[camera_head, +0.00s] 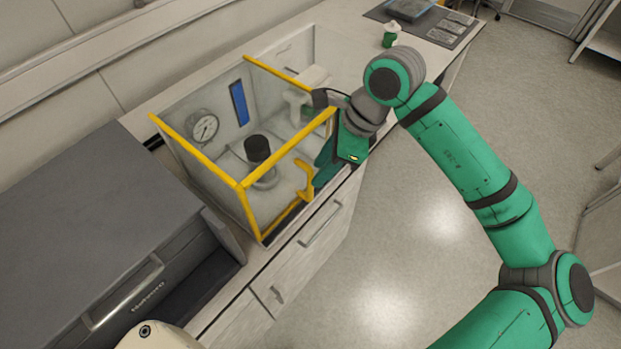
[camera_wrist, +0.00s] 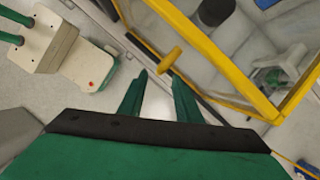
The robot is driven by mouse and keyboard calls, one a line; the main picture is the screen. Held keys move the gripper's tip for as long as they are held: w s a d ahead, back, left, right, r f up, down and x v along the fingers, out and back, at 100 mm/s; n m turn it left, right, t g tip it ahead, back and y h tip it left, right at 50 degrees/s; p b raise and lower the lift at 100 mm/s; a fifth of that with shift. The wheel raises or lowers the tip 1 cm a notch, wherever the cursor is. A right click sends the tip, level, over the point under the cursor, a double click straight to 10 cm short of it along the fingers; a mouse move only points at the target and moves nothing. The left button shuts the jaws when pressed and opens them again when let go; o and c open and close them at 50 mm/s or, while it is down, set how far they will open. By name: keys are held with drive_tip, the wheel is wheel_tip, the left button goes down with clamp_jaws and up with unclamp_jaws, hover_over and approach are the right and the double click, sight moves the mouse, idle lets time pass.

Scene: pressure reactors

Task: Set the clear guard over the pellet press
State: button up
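The clear guard (camera_head: 245,190) is a see-through box with yellow edges, standing on the bench around the pellet press (camera_head: 258,150). The press shows a black cap and a round gauge through the panels. I cannot tell whether the guard's lower edge rests fully on the bench. A yellow handle (camera_head: 304,178) sticks out from its front side. My gripper (camera_head: 318,175) is beside this handle. In the wrist view my gripper (camera_wrist: 158,78) has its two green fingers apart with nothing between them. The handle (camera_wrist: 171,58) lies just beyond the fingertips there, seemingly clear of them.
A dark grey appliance (camera_head: 95,210) stands left of the guard. Bench drawers (camera_head: 315,240) lie below the front edge. A green and white bottle (camera_head: 390,38) and a dark mat (camera_head: 450,32) with a tray are at the bench's far end. Open floor lies to the right.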

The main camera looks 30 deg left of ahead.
drive_tip(key=x, duration=0.6)
drive_tip(key=shift+s+a+f, duration=0.1)
drive_tip(key=shift+a+f, duration=0.05)
drive_tip(key=shift+f, duration=0.2)
drive_tip(key=shift+c, duration=0.7)
clamp_jaws()
